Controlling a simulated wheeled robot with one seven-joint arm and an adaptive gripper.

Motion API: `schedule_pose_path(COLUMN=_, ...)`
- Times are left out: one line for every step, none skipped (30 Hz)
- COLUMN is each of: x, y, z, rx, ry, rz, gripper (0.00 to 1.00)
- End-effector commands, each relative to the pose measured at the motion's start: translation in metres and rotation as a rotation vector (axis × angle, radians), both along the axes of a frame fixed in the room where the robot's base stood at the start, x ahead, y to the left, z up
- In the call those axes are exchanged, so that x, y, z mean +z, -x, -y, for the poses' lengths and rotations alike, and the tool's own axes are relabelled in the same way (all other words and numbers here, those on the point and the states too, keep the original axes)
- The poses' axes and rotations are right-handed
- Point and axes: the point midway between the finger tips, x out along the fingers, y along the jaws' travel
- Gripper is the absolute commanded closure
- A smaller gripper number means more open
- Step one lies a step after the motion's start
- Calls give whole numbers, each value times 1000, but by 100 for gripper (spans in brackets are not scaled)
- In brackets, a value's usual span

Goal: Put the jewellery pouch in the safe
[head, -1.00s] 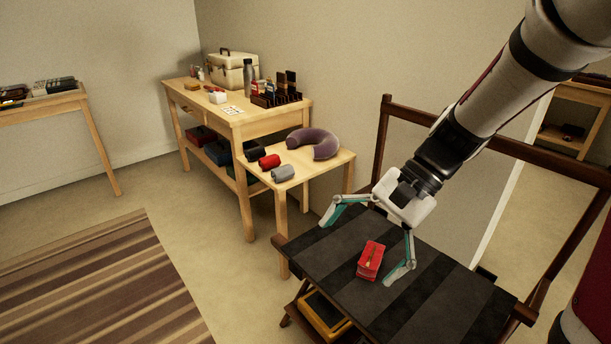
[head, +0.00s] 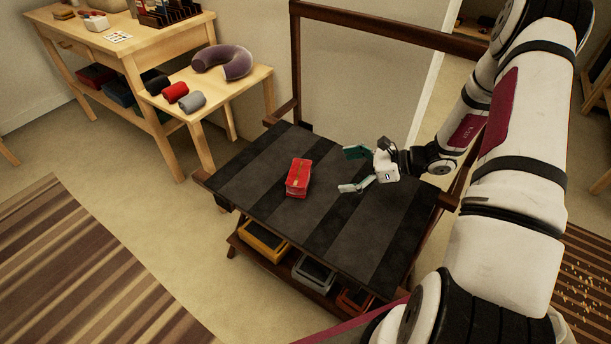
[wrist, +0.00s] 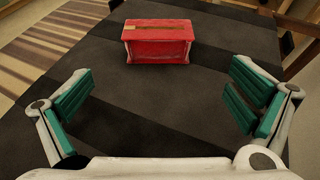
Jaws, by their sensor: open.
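A small red block-shaped item (head: 298,177) with a tan strip along its top, possibly the jewellery pouch, lies on the dark striped top of a wooden rack (head: 262,200). In the wrist view the red item (wrist: 158,48) lies beyond the fingertips, centred between the two fingers. My gripper (head: 352,170) is open and empty, low over the rack top, to the right of the red item and pointing towards it. The teal finger pads are wide apart and do not touch it. I cannot make out a safe in these views.
A side table (head: 228,92) at the left holds a purple neck pillow (head: 224,61) and several rolled items. A longer wooden table (head: 130,62) stands beyond. Trays, one yellow (head: 262,241), sit under the rack. The rack's raised back rail (head: 390,27) stands behind my gripper.

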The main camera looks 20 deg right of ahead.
Motion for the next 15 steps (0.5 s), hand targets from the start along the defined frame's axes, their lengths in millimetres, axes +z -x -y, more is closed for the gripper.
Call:
schedule_pose_path(x=-3, y=-2, z=-4, rx=0, ry=-3, rz=-1, gripper=0)
schedule_pose_path(x=-5, y=-4, z=-7, rx=0, ry=-3, rz=-1, gripper=0)
schedule_pose_path(x=-7, y=-7, z=-12, rx=0, ry=-4, rz=-1, gripper=0)
schedule_pose_path(x=-9, y=-9, z=-16, rx=1, ry=-4, rz=-1, gripper=0)
schedule_pose_path(x=-11, y=-12, z=-21, rx=2, ry=-4, rz=-1, gripper=0)
schedule_pose_path(x=-15, y=-15, z=-27, rx=3, ry=-4, rz=-3, gripper=0)
schedule_pose_path(x=-17, y=-18, z=-32, rx=2, ry=-4, rz=-2, gripper=0)
schedule_pose_path(x=-19, y=-21, z=-37, rx=3, ry=-3, rz=-2, gripper=0)
schedule_pose_path(x=-22, y=-25, z=-43, rx=3, ry=-4, rz=-1, gripper=0)
schedule_pose_path(x=-24, y=-27, z=-47, rx=3, ry=-3, rz=-2, gripper=0)
schedule_pose_path(x=-26, y=-29, z=-51, rx=3, ry=-2, rz=-2, gripper=0)
schedule_pose_path(x=-28, y=-33, z=-55, rx=1, ry=-2, rz=-1, gripper=0)
schedule_pose_path(x=-29, y=-34, z=-58, rx=1, ry=-2, rz=-1, gripper=0)
schedule_pose_path(x=-30, y=-36, z=-61, rx=2, ry=-2, rz=-1, gripper=0)
schedule_pose_path(x=-31, y=-38, z=-63, rx=2, ry=-2, rz=-1, gripper=0)
